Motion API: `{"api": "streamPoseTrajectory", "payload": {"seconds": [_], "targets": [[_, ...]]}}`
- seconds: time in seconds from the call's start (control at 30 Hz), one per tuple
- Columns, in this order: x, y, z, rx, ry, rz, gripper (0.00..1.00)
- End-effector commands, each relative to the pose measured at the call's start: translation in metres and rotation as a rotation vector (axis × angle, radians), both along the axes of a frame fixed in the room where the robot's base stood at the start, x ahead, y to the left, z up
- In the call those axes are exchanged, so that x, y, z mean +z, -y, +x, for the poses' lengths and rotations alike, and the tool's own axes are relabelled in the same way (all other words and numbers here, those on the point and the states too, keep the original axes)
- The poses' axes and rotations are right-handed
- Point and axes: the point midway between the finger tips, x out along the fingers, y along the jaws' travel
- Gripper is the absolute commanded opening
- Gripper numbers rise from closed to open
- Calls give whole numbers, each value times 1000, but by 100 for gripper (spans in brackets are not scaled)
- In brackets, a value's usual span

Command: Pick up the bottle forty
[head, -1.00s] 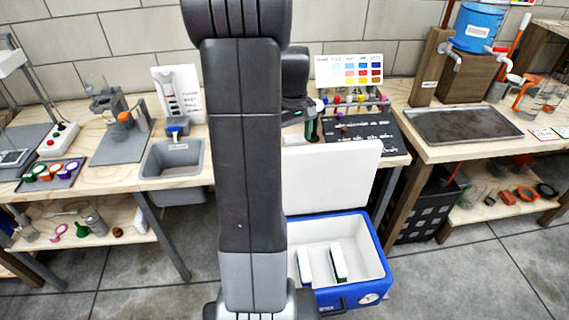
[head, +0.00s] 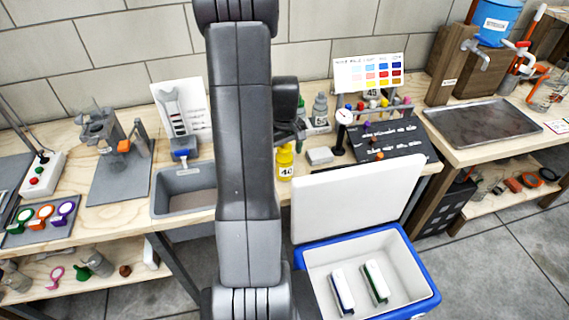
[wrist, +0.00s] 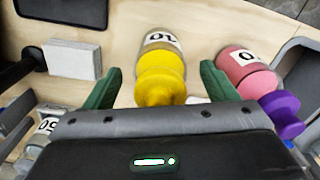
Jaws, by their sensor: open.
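A yellow bottle (head: 285,165) with a white label that looks like 40 stands near the bench's front edge, beside the grey sink. My gripper (head: 292,131) is just above and behind it in the head view, partly hidden by my arm. In the wrist view, my gripper (wrist: 161,82) is open, its green fingers on either side of a yellow-capped bottle (wrist: 161,68). No contact shows. That bottle's label is only partly readable. A pink bottle (wrist: 243,66) with a purple cap stands to the right, outside the fingers.
A grey bottle (head: 320,110) stands behind the yellow one. A white block (head: 319,156), a dial gauge (head: 345,119) and a black board (head: 392,143) are to the right. The grey sink (head: 180,191) is to the left. An open blue cooler (head: 424,300) is below.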

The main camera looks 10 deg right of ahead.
Motion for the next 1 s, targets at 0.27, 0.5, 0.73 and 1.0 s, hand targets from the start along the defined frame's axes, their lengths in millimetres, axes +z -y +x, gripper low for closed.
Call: {"api": "streamPoseTrajectory", "payload": {"seconds": [0.27, 0.5, 0.73, 1.0], "targets": [[0, 0, 0, 0, 0, 0, 44], [1, 0, 1, 0, 1, -1, 0], [2, 0, 1, 0, 2, 0, 0], [38, 0, 2, 0, 8, -1, 0]]}}
